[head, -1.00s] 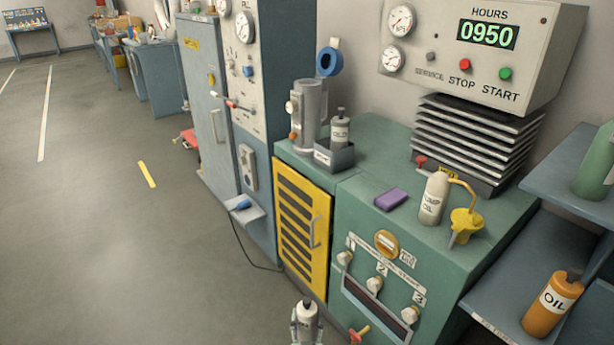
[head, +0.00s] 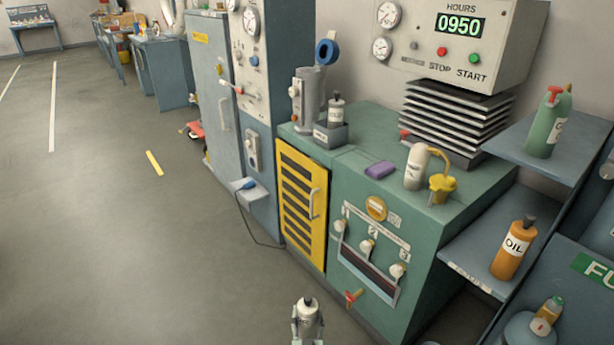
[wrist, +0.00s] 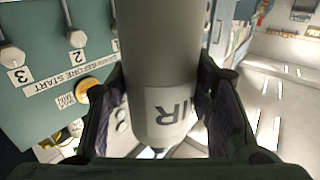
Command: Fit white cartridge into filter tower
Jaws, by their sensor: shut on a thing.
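My gripper (head: 308,334) is at the bottom edge of the head view, shut on a white cartridge (head: 308,312) with a dark top. In the wrist view the cartridge (wrist: 160,60) stands between the two dark fingers, with a label partly reading "IR" upside down. The filter tower (head: 310,100) is a grey upright cylinder at the back left corner of the green cabinet, well apart from my gripper. A blue ring (head: 326,52) shows just above and behind it. Whether the tower holds anything inside cannot be seen.
Beside the tower, a dark tray (head: 331,134) holds a bottle marked "OLD" (head: 336,112). Shelves stand at right.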

